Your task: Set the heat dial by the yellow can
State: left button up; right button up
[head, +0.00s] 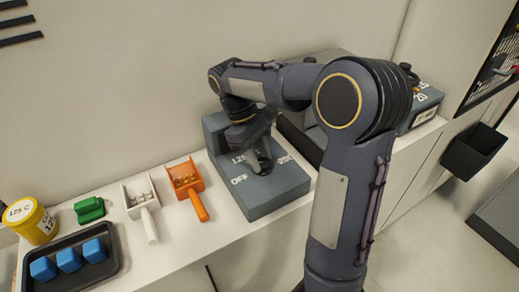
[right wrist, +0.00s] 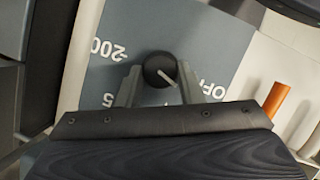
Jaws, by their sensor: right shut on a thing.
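The heat dial (right wrist: 159,68) is a round black knob on a blue-grey box (head: 262,195) marked OFF, 125 and 200. My right gripper (right wrist: 160,82) is shut on the dial, one finger on each side. In the right wrist view the dial's pale pointer line slants to the lower right, between OFF and the partly hidden 125, nearer OFF. In the head view my right gripper (head: 262,156) largely hides the dial. My left gripper is not in view.
Left of the box lie an orange scoop (head: 186,180) and a white scoop (head: 141,200) with small pieces in them, a green object (head: 89,210) and a dark tray (head: 110,268) with blue blocks. Another grey box with numbers (head: 425,105) stands right, behind my arm.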

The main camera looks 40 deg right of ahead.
jog(key=m+p, duration=0.1)
jog(key=m, duration=0.1)
jog(key=m+y+p, duration=0.1)
jog(key=shift+d+r+m, duration=0.15)
jog(key=shift+d+m, duration=0.05)
jog(key=shift+m, duration=0.2)
jog(key=shift+d+m+y+p, duration=0.15)
jog(key=shift+m+y+p, duration=0.9)
jog(key=shift+m, duration=0.85)
jog(key=o, duration=1)
jog(key=shift+w, duration=0.1)
jog(key=v, duration=0.7)
jog(key=shift+r, duration=0.2)
